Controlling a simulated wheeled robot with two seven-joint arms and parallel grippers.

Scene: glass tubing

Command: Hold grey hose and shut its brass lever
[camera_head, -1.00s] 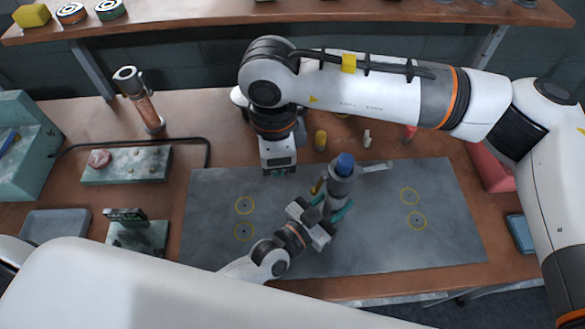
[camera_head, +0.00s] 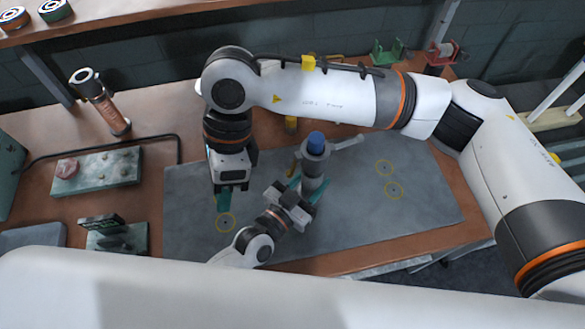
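The grey hose (camera_head: 313,178) stands upright on the grey mat, with a blue top (camera_head: 316,142) and a grey side arm pointing right. A small brass-coloured piece, apparently the brass lever (camera_head: 293,167), shows at its left side, partly hidden. My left gripper (camera_head: 304,189) reaches in from the lower left, its teal fingers on either side of the grey hose, and appears shut on it. My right gripper (camera_head: 231,193) points down over the left part of the mat, apart from the hose and left of the lever. Its fingertip gap is unclear.
The grey mat (camera_head: 400,215) is bare to the right, with yellow rings. My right arm spans above the hose.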

